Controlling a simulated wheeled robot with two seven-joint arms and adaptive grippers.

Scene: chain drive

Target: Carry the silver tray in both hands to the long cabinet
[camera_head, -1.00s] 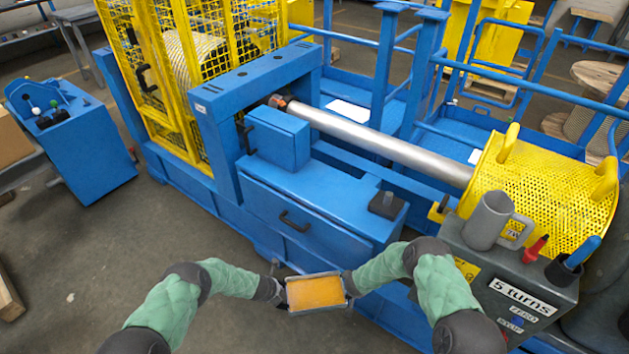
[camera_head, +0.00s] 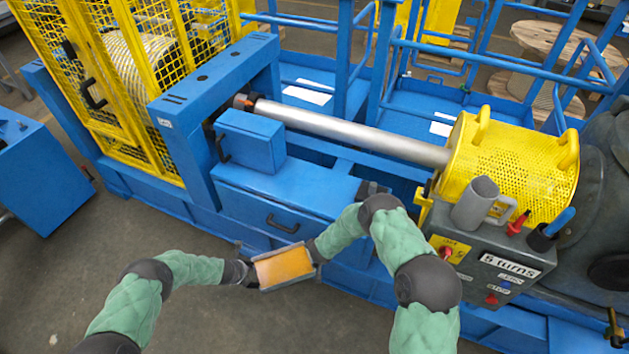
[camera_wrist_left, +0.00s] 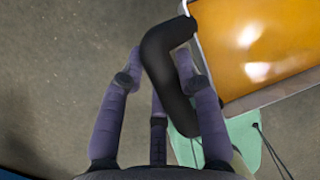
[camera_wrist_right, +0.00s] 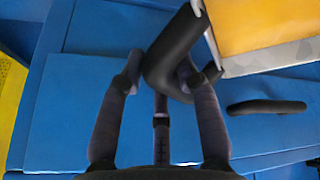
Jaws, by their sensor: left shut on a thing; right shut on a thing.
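The tray (camera_head: 283,268) has a silver rim and an orange inner floor. In the head view it hangs between my two hands, in front of the long blue cabinet-like machine base (camera_head: 245,205), and it is tilted in the picture, right end higher. My left gripper (camera_head: 245,273) is shut on the tray's dark handle at its left end; the handle also shows in the left wrist view (camera_wrist_left: 160,70). My right gripper (camera_head: 315,252) is shut on the other dark handle, seen in the right wrist view (camera_wrist_right: 172,55). No loose things show on the tray.
A blue box (camera_head: 250,142) stands on the base, beside a long steel shaft (camera_head: 350,132). A yellow mesh guard (camera_head: 515,165) and a control panel with a grey mug (camera_head: 475,203) are at right. A blue console (camera_head: 40,170) stands at left. Grey floor is clear at lower left.

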